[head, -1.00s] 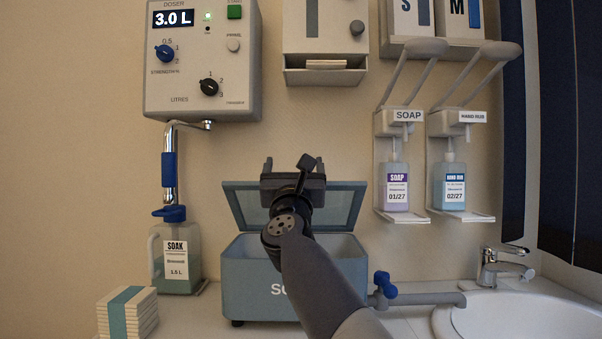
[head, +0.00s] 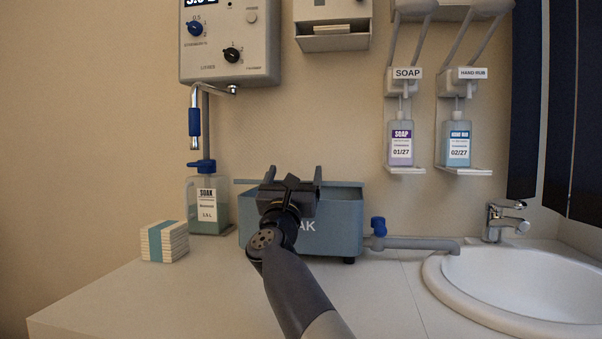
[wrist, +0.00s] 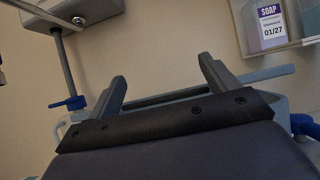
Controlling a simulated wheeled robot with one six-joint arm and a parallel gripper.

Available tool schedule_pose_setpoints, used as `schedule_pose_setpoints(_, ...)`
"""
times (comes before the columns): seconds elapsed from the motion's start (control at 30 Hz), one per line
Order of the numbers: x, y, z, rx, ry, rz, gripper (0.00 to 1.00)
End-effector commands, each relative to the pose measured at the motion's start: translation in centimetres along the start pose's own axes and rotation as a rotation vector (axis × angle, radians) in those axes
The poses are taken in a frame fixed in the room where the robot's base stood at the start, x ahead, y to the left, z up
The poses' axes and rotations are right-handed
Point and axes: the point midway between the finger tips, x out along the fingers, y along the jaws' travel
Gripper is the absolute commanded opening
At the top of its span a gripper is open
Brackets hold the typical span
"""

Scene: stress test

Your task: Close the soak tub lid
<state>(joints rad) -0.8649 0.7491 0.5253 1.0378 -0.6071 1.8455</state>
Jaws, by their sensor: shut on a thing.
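The blue-grey soak tub (head: 342,225) stands on the counter against the wall, its lettering partly covered by my arm. Its lid (head: 246,182) shows as a thin, nearly level strip left of my gripper, near rim height. My arm hides most of the lid, and I cannot tell whether it rests on the rim. My gripper (head: 293,176) is at the tub's top, shut on the lid. In the wrist view the fingers (wrist: 162,72) stand apart, with a blue-grey strip behind and between them; the exact contact is hidden.
A soak bottle (head: 208,212) and a stack of pads (head: 164,241) stand left of the tub. A blue-handled tap (head: 378,227) with a drain pipe (head: 425,243) leads right towards the sink (head: 520,285). The front counter is clear.

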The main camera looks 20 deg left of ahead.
Motion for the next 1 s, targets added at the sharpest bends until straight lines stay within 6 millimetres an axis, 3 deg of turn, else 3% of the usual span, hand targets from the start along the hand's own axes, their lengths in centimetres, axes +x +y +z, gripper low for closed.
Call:
schedule_pose_setpoints(0.4, -0.08, 0.17, 0.36, 0.004, -0.006, 0.0, 0.41)
schedule_pose_setpoints(0.43, -0.08, 0.17, 0.36, 0.004, -0.006, 0.0, 0.82)
schedule_pose_setpoints(0.67, -0.06, 0.15, 0.08, 0.002, -0.003, 0.0, 1.0)
schedule_pose_setpoints(1.0, -0.53, 0.13, -0.1, 0.002, -0.001, 0.0, 1.0)
